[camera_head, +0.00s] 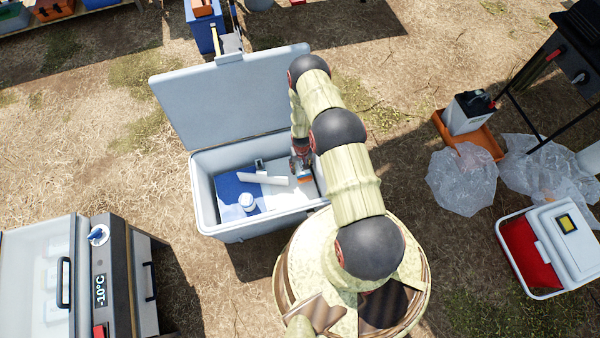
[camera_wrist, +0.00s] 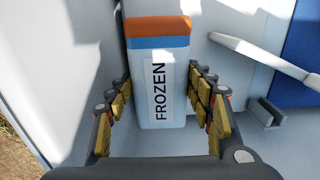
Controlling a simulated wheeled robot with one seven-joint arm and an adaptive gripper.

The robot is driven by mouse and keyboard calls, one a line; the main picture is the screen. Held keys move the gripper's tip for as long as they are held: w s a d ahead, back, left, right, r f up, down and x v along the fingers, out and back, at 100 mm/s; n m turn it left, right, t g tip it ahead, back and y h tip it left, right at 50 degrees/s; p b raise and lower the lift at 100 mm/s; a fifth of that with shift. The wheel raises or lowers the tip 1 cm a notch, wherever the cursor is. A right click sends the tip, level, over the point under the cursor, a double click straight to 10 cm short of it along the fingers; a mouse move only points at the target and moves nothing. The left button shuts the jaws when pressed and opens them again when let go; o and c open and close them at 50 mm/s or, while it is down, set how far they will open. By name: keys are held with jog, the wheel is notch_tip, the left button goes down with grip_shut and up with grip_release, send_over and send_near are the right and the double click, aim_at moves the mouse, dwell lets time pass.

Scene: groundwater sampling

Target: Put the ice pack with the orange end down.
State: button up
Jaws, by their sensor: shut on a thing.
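The ice pack (camera_wrist: 158,90) is white, with a FROZEN label, a blue band and an orange end. In the wrist view its orange end is at the top of the picture, away from my palm. My gripper (camera_wrist: 160,78) has one finger on each side of the pack and is shut on it. In the head view my gripper (camera_head: 300,163) is inside the open grey cool box (camera_head: 262,230), near its right wall. A bit of the pack's orange end (camera_head: 305,180) shows below the fingers there. Whether the pack touches the box floor cannot be told.
The box holds a blue panel (camera_head: 232,189), a white bar (camera_head: 263,179) and a white bottle (camera_head: 247,201), left of my gripper. Its raised lid (camera_head: 225,100) stands behind. A freezer (camera_head: 100,275) is at left; a red-and-white cooler (camera_head: 550,245) is at right.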

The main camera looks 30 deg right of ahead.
aim_at(301, 169)
jog(key=shift+f+b, duration=0.8)
jog(key=shift+f, duration=1.15)
jog(key=shift+f, duration=0.2)
jog(key=o, duration=1.6)
jog(key=shift+c, duration=0.2)
jog(key=shift+r, duration=0.1)
